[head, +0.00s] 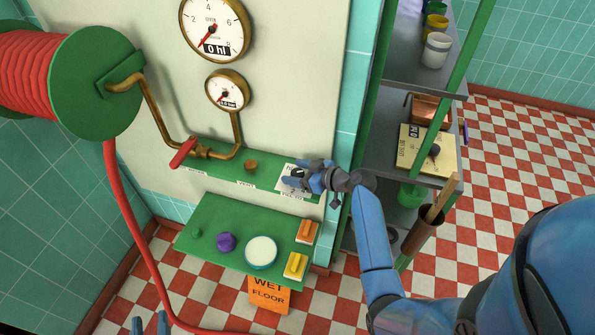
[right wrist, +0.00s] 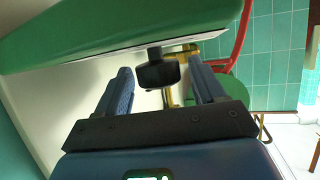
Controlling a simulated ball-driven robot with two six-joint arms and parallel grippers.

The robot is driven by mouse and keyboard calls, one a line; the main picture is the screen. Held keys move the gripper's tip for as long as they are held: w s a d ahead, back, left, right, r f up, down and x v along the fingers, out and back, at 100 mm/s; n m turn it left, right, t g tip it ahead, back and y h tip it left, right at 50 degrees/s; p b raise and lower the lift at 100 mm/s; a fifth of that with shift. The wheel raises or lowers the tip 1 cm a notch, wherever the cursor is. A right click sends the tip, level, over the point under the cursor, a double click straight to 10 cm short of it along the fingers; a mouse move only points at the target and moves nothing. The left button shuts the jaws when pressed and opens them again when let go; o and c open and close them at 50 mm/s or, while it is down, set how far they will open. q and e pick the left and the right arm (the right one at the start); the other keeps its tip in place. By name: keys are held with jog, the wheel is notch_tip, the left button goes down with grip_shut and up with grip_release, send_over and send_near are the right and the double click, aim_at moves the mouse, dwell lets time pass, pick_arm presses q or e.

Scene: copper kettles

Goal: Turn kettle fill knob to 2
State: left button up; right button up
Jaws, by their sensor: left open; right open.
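The fill knob is a dark knob (right wrist: 157,72) on a stalk, standing out from a white plate on the green panel in the right wrist view. My right gripper (right wrist: 161,72) is open, with one finger on each side of the knob and a gap on both sides. In the head view the right gripper (head: 303,180) covers most of the knob at the white dial plate (head: 286,171). The knob's setting cannot be read. My left gripper (head: 150,323) is open and empty at the bottom edge, its fingertips only in view.
A large gauge (head: 215,26) reads 0 hl, above a small gauge (head: 228,90). A red lever valve (head: 183,152) and brass knob (head: 251,165) are left of the plate. A green shelf (head: 210,235) with buttons juts out below. A metal rack (head: 395,170) stands right.

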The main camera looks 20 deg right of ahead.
jog(key=shift+c, duration=0.3)
jog(key=c, duration=0.9)
